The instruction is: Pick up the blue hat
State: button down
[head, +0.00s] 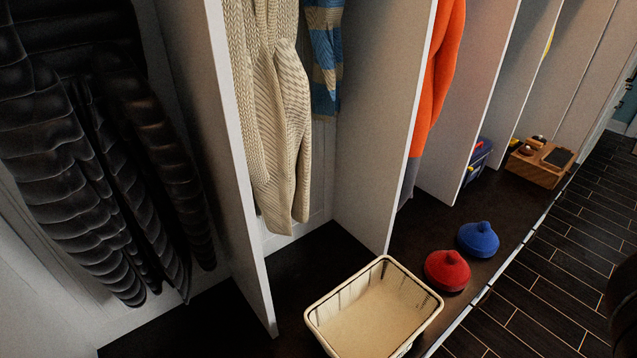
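The blue hat (478,239) is a knitted beanie with a small tip on top. It sits upright on the dark bench (408,240) at the right of the head view, near the bench's front edge. A red hat (447,272) of the same shape sits just in front of it and to the left, very close to it. The blue hat is almost fully in view. My gripper does not show in this view.
An empty cream basket (330,318) stands on the bench left of the hats. White dividers (384,110) split the cubbies, where coats hang. A wooden box (540,172) and a blue case (476,163) lie farther back. The tiled floor (545,270) is clear along the bench.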

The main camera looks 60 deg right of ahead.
aim_at(476, 240)
jog(key=z, duration=2.35)
jog(key=i+l+u, duration=0.15)
jog(key=l, duration=0.2)
jog(key=i+l+u, duration=0.2)
jog(key=l, duration=0.2)
jog(key=i+l+u, duration=0.15)
jog(key=l, duration=0.25)
